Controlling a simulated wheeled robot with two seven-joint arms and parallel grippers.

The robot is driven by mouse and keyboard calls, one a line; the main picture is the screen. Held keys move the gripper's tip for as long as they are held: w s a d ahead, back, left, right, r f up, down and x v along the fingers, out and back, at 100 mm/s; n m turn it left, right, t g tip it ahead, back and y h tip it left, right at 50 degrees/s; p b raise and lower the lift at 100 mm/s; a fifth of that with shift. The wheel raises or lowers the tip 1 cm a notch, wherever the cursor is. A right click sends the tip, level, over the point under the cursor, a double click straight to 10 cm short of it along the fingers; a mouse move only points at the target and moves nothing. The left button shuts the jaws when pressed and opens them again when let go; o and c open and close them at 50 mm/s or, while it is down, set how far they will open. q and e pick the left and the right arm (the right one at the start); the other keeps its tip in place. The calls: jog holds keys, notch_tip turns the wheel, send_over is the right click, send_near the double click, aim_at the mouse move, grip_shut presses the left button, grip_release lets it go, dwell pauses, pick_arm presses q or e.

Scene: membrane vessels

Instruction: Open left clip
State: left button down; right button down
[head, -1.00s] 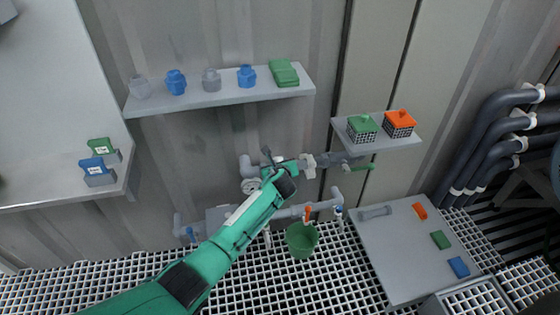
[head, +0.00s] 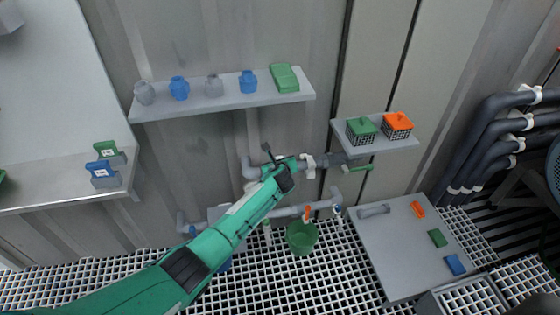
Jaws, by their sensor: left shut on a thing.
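My left gripper (head: 289,163) is at the end of the green arm that comes in from the lower left. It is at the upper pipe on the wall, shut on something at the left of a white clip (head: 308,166). The gripper and wrist hide most of what it holds, so I cannot tell its exact shape; I take it to be the left clip. The grey membrane vessel (head: 330,160) runs right from there, partly under the small shelf. A green handle (head: 360,168) sits at its right end. My right gripper is not in view.
A wall shelf (head: 225,101) with jars and a green block is above my left arm. A small shelf (head: 378,148) holds a green and an orange basket. A green bucket (head: 302,238) stands on the grating below. A grey table (head: 395,265) is at right.

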pick_arm(q)
jog(key=shift+w+d+r, duration=0.2)
jog(key=shift+w+r, duration=0.05)
jog(key=shift+r, duration=0.25)
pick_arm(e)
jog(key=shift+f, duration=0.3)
pick_arm(q)
jog(key=c, duration=1.3)
grip_release()
jog(key=shift+o, duration=0.3)
jog(key=shift+f, duration=0.25)
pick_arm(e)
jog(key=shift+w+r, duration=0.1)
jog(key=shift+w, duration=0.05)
pick_arm(q)
jog(key=shift+s+a, duration=0.1)
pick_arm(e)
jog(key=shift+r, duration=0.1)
